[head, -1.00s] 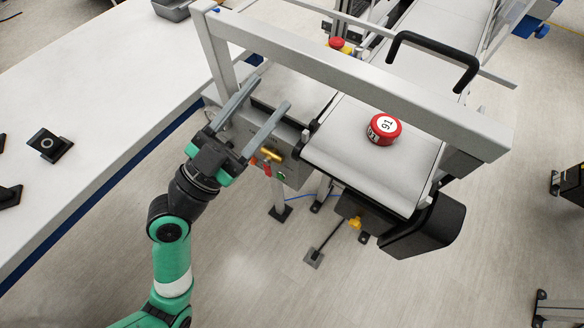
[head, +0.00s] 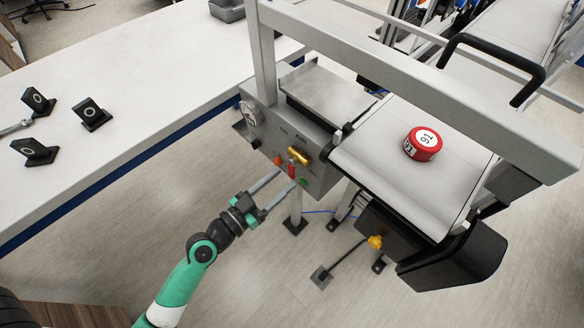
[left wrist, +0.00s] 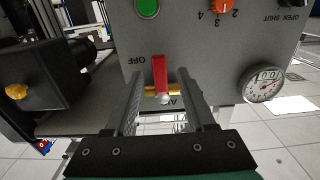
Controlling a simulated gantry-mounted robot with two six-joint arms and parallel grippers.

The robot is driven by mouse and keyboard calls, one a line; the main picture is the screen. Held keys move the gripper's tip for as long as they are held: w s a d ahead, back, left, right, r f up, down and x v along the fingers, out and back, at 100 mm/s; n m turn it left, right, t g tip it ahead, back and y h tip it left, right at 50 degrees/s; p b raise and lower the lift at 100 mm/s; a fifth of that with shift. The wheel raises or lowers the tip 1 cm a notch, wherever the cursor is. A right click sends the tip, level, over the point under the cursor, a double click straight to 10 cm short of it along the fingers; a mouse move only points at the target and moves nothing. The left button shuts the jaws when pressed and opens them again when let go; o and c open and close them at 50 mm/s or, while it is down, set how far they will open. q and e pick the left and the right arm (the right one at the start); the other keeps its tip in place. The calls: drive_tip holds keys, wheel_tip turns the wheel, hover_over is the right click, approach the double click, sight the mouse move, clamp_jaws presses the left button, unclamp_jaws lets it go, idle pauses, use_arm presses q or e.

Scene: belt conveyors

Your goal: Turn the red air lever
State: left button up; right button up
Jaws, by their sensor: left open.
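The red air lever (head: 291,168) hangs down from a brass valve (head: 298,154) on the front of a grey control box (head: 262,128). In the left wrist view, which shows the panel upside down, the lever (left wrist: 159,74) points toward the OFF label, across the brass body. My left gripper (head: 287,179) is open in front of the box. Its two fingers (left wrist: 160,85) stand on either side of the lever with gaps on both sides. Whether the fingertips touch the panel cannot be told. My right gripper is not in view.
A green button (left wrist: 148,8), an orange knob (left wrist: 222,6) and a gauge (left wrist: 263,83) are on the panel near the lever. A conveyor (head: 385,160) carrying a red can (head: 422,144) lies to the right. A white table (head: 130,75) is at left.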

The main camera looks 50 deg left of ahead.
sight(290, 174)
use_arm(q)
drive_tip(key=w, duration=0.4)
drive_tip(key=shift+w+a, duration=0.1)
drive_tip(key=shift+w, duration=0.2)
drive_tip(key=shift+c, duration=0.3)
clamp_jaws()
idle(0.9)
